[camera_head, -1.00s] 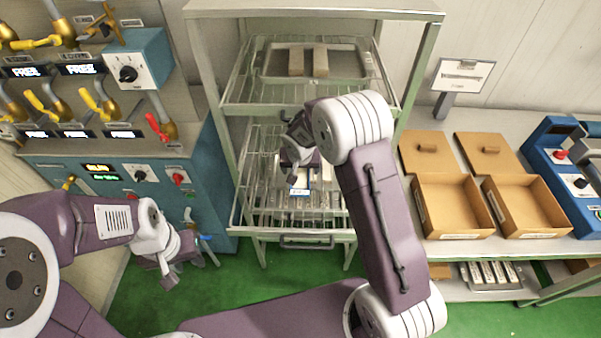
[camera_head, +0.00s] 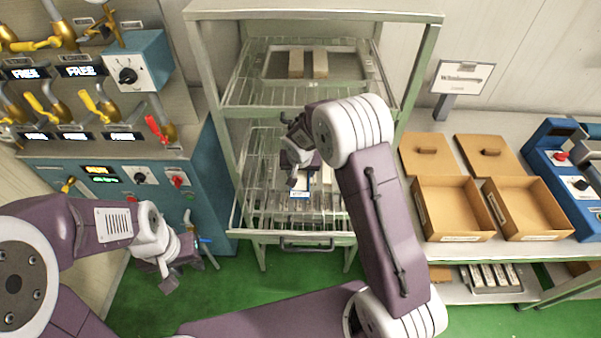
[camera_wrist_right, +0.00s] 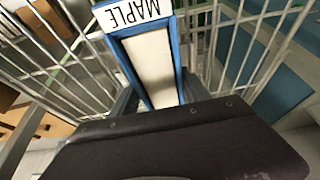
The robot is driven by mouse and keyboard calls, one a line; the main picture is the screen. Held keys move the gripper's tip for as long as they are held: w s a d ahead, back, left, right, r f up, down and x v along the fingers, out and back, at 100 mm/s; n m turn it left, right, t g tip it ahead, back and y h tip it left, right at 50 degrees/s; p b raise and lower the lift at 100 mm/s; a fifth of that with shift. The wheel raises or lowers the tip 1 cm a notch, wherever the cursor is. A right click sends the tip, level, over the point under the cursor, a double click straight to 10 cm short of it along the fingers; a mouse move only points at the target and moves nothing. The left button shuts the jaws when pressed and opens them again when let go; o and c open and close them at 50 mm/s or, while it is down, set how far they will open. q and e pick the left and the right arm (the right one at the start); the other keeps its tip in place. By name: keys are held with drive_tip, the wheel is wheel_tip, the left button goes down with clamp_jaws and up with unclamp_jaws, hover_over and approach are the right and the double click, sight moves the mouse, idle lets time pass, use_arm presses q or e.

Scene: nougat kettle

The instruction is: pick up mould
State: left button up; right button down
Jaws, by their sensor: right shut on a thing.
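The mould is a narrow blue-edged tray with a pale inside and an end label reading "MAPLE". In the right wrist view the mould (camera_wrist_right: 150,65) sits between my right gripper's fingers (camera_wrist_right: 158,100), which are shut on it. In the head view the mould (camera_head: 300,183) shows as a small white and blue piece below my right gripper (camera_head: 298,165), over the lower wire shelf (camera_head: 262,215). My arm partly hides it. My left gripper (camera_head: 168,275) hangs empty at the left, in front of the teal machine; its finger gap is unclear.
Several metal moulds lie on the lower shelf. Two open brown boxes (camera_head: 452,238) stand on the right bench. The teal kettle machine (camera_head: 205,165) is at the left. The green floor between is clear.

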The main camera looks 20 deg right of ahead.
sight(299, 196)
drive_tip(key=shift+r+p, duration=0.45)
drive_tip(key=shift+p, duration=0.1)
drive_tip(key=shift+w+r, duration=0.1)
drive_tip(key=shift+r, duration=0.1)
wheel_tip(299, 196, up, 2)
drive_tip(key=shift+r+b, duration=0.2)
drive_tip(key=shift+b, duration=0.2)
drive_tip(key=shift+s+a+r, duration=0.1)
drive_tip(key=shift+s+r, duration=0.05)
drive_tip(key=shift+s, duration=0.05)
drive_tip(key=s+a+b, duration=0.1)
drive_tip(key=s+b, duration=0.1)
drive_tip(key=s, duration=0.1)
drive_tip(key=s+a+b, duration=0.1)
drive_tip(key=s+b, duration=0.1)
drive_tip(key=s, duration=0.2)
drive_tip(key=s+a+b, duration=0.1)
drive_tip(key=s, duration=0.2)
drive_tip(key=shift+s+f+b, duration=0.2)
drive_tip(key=shift+f+b, duration=0.05)
drive_tip(key=shift+b, duration=0.15)
drive_tip(key=s, duration=0.2)
drive_tip(key=s+a+b, duration=0.1)
drive_tip(key=s, duration=0.1)
drive_tip(key=s+b, duration=0.1)
drive_tip(key=s, duration=0.1)
drive_tip(key=shift+s+a+r, duration=0.15)
drive_tip(key=shift+a+r, duration=0.1)
drive_tip(key=shift+a, duration=0.15)
drive_tip(key=shift+s, duration=0.2)
